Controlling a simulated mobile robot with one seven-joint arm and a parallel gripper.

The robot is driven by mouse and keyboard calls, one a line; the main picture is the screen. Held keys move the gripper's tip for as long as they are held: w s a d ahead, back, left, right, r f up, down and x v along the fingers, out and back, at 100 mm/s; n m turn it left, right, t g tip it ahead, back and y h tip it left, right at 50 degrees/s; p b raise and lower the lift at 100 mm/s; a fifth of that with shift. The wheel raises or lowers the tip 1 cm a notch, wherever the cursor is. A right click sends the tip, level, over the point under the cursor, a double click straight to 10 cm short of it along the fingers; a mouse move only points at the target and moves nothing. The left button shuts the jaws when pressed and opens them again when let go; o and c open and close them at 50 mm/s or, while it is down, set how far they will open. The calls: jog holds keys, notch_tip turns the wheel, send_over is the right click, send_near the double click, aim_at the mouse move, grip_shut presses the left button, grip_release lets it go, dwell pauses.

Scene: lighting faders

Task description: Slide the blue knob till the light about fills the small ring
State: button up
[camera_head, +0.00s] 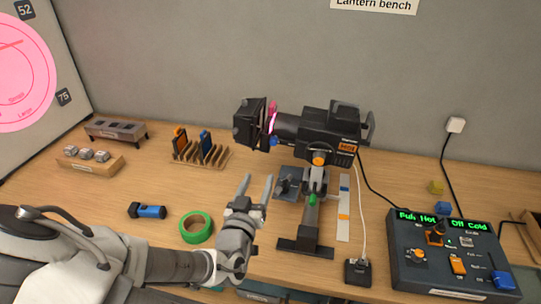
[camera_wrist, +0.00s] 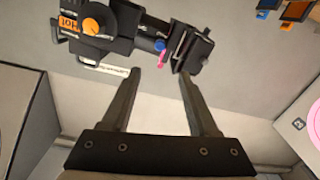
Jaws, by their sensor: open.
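A black lantern (camera_head: 318,128) stands on a post on the bench. A small blue knob (camera_head: 275,141) is low near its front end, just below a pink glow; it also shows in the wrist view (camera_wrist: 160,45). A pink knob (camera_head: 272,106) is on top there, and an orange knob (camera_head: 319,158) is below the body. A pink disc of light (camera_head: 14,80) lies on the ringed board at the left, cut by the picture's edge, so its fit to the small ring cannot be told. My gripper (camera_head: 257,182) is open and empty, below and in front of the lantern's front end.
A control box (camera_head: 420,268) with orange and blue controls and a green display stands at the right. Green tape (camera_head: 196,240) and a blue torch (camera_head: 148,211) lie left of my gripper. A slotted rack (camera_head: 218,160) stands behind. Cables hang right of the lantern.

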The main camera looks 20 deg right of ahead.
aim_at(273, 143)
jog(key=x, duration=1.4)
jog(key=shift+w+d+b, duration=0.2)
jog(key=shift+b, duration=0.2)
grip_shut()
dwell(0.7)
